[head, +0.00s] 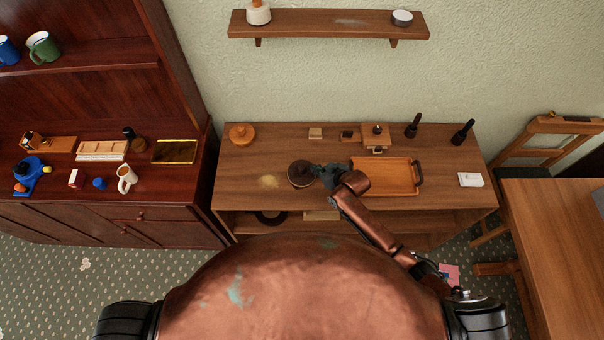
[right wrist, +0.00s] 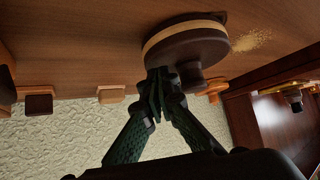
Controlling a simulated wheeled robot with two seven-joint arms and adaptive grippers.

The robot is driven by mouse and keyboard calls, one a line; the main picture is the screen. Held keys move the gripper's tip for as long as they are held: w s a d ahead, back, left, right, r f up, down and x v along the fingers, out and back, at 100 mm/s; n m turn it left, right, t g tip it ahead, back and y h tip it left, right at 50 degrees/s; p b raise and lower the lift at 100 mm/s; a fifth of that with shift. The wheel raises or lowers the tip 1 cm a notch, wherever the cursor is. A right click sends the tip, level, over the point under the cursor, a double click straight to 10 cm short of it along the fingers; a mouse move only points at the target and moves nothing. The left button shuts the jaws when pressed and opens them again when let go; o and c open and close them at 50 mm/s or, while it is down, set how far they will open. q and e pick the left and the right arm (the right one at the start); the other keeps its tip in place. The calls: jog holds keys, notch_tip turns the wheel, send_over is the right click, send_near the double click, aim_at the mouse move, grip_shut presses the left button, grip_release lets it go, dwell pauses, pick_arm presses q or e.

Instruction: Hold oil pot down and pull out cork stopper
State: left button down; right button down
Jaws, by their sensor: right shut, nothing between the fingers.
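I cannot clearly make out an oil pot with a cork stopper. A white pot (head: 258,14) with a brown top on the wall shelf and a small dark bottle (head: 130,133) on the left cabinet are the nearest in look. My right gripper (head: 325,172) is shut and empty beside a dark round mill-like object (head: 301,175) on the middle table. In the right wrist view the shut fingertips (right wrist: 158,75) are close against the round object (right wrist: 190,45), by its dark knob; I cannot tell whether they touch. My left gripper is not in view.
The middle table (head: 230,185) carries a wooden tray (head: 385,177), an orange round lidded pot (head: 242,134), small wooden blocks, two dark upright tools (head: 413,125) and spilled tan powder (head: 269,181). The left cabinet holds a white mug (head: 126,178).

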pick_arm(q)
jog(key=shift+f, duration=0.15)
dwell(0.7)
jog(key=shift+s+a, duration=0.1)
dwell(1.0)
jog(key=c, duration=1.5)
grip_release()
